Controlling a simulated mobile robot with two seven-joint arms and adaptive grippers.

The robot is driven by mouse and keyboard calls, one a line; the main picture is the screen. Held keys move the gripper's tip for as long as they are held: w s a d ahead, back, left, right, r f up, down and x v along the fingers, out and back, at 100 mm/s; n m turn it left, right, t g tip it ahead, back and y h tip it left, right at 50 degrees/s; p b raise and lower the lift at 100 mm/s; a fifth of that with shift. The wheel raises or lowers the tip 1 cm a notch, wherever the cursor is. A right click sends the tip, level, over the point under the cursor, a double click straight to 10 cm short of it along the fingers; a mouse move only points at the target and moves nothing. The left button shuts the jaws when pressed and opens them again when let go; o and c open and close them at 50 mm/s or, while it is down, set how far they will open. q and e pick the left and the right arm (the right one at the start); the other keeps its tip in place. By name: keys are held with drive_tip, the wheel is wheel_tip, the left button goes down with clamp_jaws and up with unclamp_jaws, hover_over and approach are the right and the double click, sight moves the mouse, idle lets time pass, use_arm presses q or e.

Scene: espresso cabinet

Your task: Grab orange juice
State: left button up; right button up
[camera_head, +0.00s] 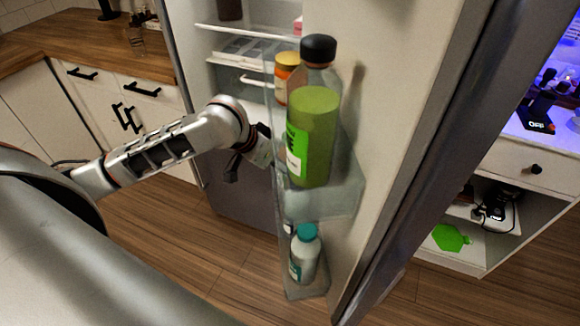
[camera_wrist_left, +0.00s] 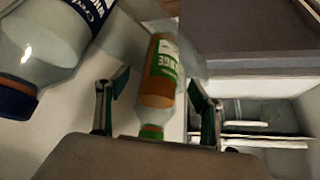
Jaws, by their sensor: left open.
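The orange juice bottle (camera_wrist_left: 160,70) shows in the left wrist view, with orange contents, a green-and-white label and a green cap. It lies in the picture between the two spread fingers of my left gripper (camera_wrist_left: 157,88). A gap shows on either side of it, so the fingers are apart from it. In the head view my left gripper (camera_head: 247,160) is at the inner side of the open fridge door, left of the green juice bottle (camera_head: 312,135). The orange juice is not clearly visible there. My right gripper is not in view.
A large bottle (camera_wrist_left: 45,45) with a dark blue cap is left of the gripper in the wrist view. A teal-capped bottle (camera_head: 305,255) stands on the lower door shelf. An orange-capped jar (camera_head: 286,75) is behind the green bottle. The fridge door (camera_head: 400,140) stands open.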

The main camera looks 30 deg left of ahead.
use_arm(q)
drive_tip(key=x, duration=0.4)
drive_tip(key=shift+w+d+f, duration=0.1)
drive_tip(key=shift+w+f, duration=0.1)
drive_tip(key=shift+w, duration=0.25)
drive_tip(key=c, duration=1.6)
drive_tip(key=shift+r, duration=0.1)
drive_tip(key=shift+w+r, duration=0.15)
drive_tip(key=shift+r, duration=0.05)
